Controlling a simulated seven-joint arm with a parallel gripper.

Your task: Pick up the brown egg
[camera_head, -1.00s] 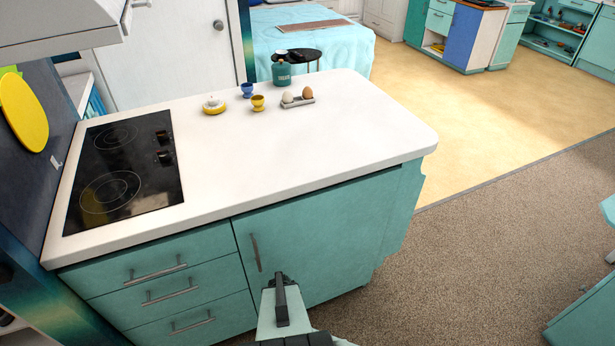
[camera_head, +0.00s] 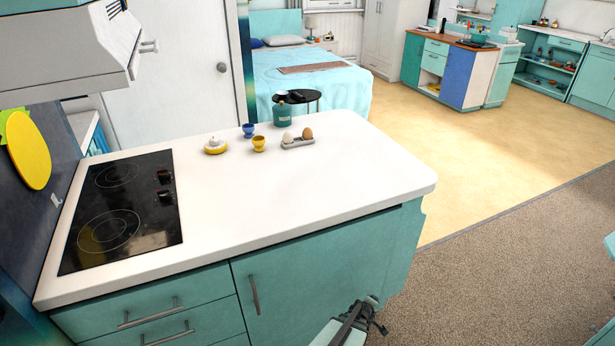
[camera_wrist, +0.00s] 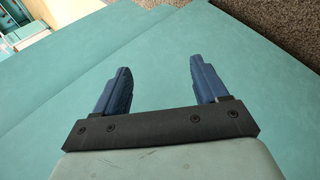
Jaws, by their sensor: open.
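The brown egg (camera_head: 307,133) stands in a grey egg holder (camera_head: 297,143) on the white countertop, towards its back. A white egg (camera_head: 288,137) stands to its left in the same holder. My gripper (camera_head: 372,318) is low in front of the counter's teal cabinet door, well below the countertop and far from the egg. In the wrist view my gripper (camera_wrist: 162,84) has its two blue fingers wide apart with nothing between them. That view faces teal panels, and the egg is out of its sight.
The white countertop (camera_head: 290,205) is clear between its front edge and the egg holder. A yellow egg cup (camera_head: 259,144), a blue egg cup (camera_head: 248,130), a yellow-and-white dish (camera_head: 215,146) and a teal canister (camera_head: 282,114) stand near the holder. A black cooktop (camera_head: 121,211) is at left.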

